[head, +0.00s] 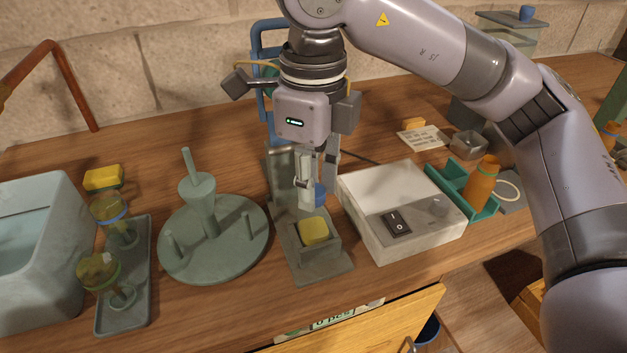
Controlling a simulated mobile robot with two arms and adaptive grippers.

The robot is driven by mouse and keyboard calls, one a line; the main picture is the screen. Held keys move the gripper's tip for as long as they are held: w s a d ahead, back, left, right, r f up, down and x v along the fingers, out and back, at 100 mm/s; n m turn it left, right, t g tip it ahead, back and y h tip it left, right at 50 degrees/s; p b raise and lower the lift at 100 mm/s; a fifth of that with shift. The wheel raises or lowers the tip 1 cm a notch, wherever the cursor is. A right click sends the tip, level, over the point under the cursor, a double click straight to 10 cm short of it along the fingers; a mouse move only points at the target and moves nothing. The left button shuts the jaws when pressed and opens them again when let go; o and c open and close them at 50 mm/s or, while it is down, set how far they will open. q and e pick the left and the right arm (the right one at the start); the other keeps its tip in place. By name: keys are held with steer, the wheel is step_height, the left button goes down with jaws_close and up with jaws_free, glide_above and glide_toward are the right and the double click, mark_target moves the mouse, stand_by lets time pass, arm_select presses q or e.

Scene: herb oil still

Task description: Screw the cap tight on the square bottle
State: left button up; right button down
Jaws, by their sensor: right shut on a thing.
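My right gripper (315,187) points down over the middle of the bench, shut on a small blue thing (320,195) that looks like the cap, partly hidden by the fingers. Below and slightly in front of it stands a grey holder (318,264) with a squarish yellow piece (314,231) in its top. I cannot tell whether this yellow piece is part of the square bottle. The held blue thing shows behind the yellow piece; whether it touches a bottle neck is hidden. My left gripper is not in view.
A white box with a switch (378,190) stands close right of the holder. A round grey-green stand with a funnel (240,250) is close left. A tray (137,285) bears two yellowish vessels. An orange bottle (482,182) sits in a green holder at right. An open drawer (400,318) juts out in front.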

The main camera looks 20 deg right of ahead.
steer(key=shift+m, duration=0.8)
steer(key=m, duration=0.3)
steer(key=shift+b, duration=0.35)
steer(key=m, duration=0.4)
steer(key=shift+b, duration=0.4)
steer(key=m, duration=0.2)
steer(key=shift+m, duration=0.3)
steer(key=shift+w+m+b, duration=0.1)
steer(key=shift+m+b, duration=0.25)
steer(key=shift+m, duration=0.45)
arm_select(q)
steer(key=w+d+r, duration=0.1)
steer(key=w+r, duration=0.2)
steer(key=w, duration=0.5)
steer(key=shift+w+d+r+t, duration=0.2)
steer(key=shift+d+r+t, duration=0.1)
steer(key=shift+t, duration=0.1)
arm_select(e)
steer(key=c, duration=1.3)
jaws_free()
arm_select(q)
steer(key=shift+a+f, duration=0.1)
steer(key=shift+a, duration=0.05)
